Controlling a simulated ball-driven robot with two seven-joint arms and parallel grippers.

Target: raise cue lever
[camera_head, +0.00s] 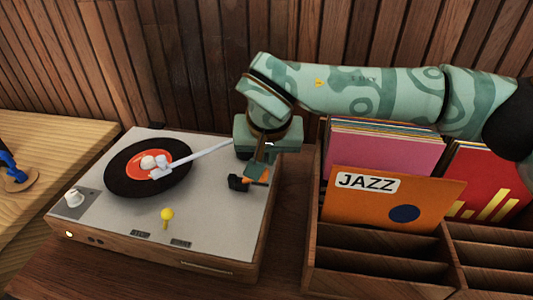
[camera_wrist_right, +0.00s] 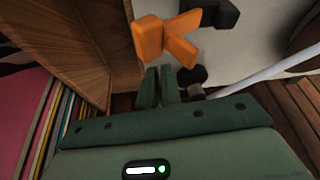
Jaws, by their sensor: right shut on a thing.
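The turntable (camera_head: 112,213) stands on the dark wooden surface, with a black record (camera_head: 124,183) on its platter. A white tonearm (camera_head: 203,156) reaches over the record; I cannot tell whether it touches. An orange lever (camera_head: 263,177) with a black block (camera_head: 238,183) beside it is at the deck's right side. It also shows in the right wrist view (camera_wrist_right: 163,43), just past my fingertips. My right gripper (camera_head: 255,171) points down and is shut on the orange lever, whose grasped part is partly hidden.
A wooden record crate (camera_head: 385,244) stands close on the right, holding several sleeves, including an orange JAZZ sleeve (camera_head: 390,200). A yellow-knobbed stick (camera_head: 167,214) rises from the front deck. A white knob (camera_head: 73,197) is at left. A slatted wall is behind.

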